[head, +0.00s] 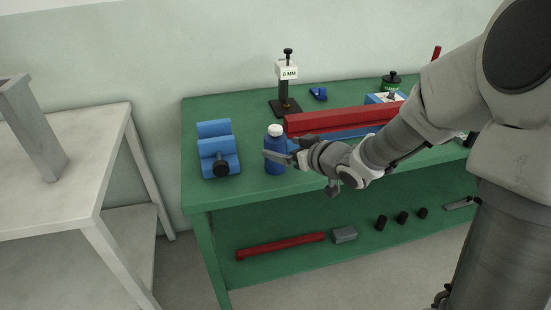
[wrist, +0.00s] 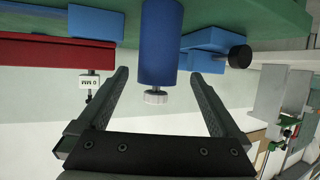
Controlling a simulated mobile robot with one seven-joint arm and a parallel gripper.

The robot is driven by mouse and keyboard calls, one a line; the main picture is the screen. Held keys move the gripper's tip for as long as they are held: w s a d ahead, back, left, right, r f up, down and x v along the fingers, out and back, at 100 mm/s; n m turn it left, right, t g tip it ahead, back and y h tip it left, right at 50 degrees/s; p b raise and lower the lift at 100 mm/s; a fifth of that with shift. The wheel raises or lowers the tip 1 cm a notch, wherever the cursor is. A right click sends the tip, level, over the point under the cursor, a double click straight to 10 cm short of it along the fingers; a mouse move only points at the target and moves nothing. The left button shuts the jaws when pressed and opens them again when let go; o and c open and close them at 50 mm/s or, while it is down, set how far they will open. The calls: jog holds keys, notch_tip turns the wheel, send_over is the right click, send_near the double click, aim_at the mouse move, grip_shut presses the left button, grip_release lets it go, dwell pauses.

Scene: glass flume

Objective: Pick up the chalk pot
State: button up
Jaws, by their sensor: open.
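The chalk pot, a blue cylinder with a white cap (head: 275,133), stands upright near the front left of the green bench. It also shows upside down in the wrist view (wrist: 160,45), between the lines of the two fingers. My gripper (head: 277,154) is open and level at the pot, with one finger crossing in front of it in the head view. In the wrist view my gripper (wrist: 160,78) has a finger on each side of the pot, with gaps showing. Nothing is gripped. The far side of the pot is hidden.
A blue block with a black knob (head: 221,168) lies left of the pot. A red bar (head: 340,119) lies behind my wrist. A gauge stand (head: 286,103) stands at the back. The green bench (head: 250,189) has a clear front edge. A pale table (head: 60,205) stands left.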

jog(key=b+x, duration=0.2)
jog(key=x, duration=0.6)
jog(key=shift+w+d+r+b, duration=0.1)
jog(key=shift+d+b, duration=0.05)
jog(key=shift+b, duration=0.15)
jog(key=c, duration=1.5)
jog(key=shift+r, duration=0.15)
